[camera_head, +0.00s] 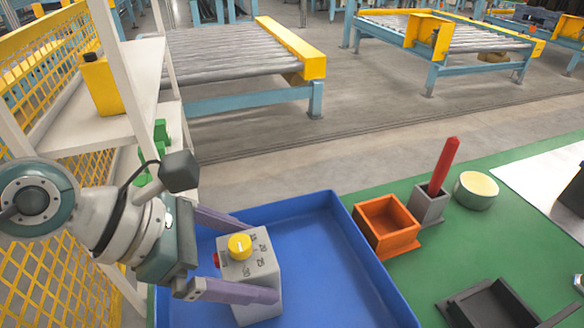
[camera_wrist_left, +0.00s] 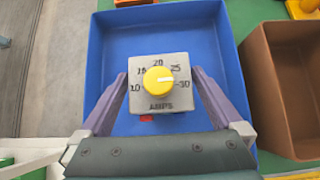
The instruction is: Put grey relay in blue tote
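The grey relay (camera_head: 252,275) is a box with a yellow dial and number marks on its top face. It also shows in the left wrist view (camera_wrist_left: 141,97). The tote's blue floor and walls also show in the left wrist view (camera_wrist_left: 205,45). My right gripper is not in view.
An orange bin (camera_head: 387,226), a grey holder (camera_head: 430,203) with a red stick (camera_head: 444,165), a cream bowl (camera_head: 475,190) and a dark tray (camera_head: 490,305) stand on the green surface right of the tote. A white shelf (camera_head: 95,135) stands close behind my left arm.

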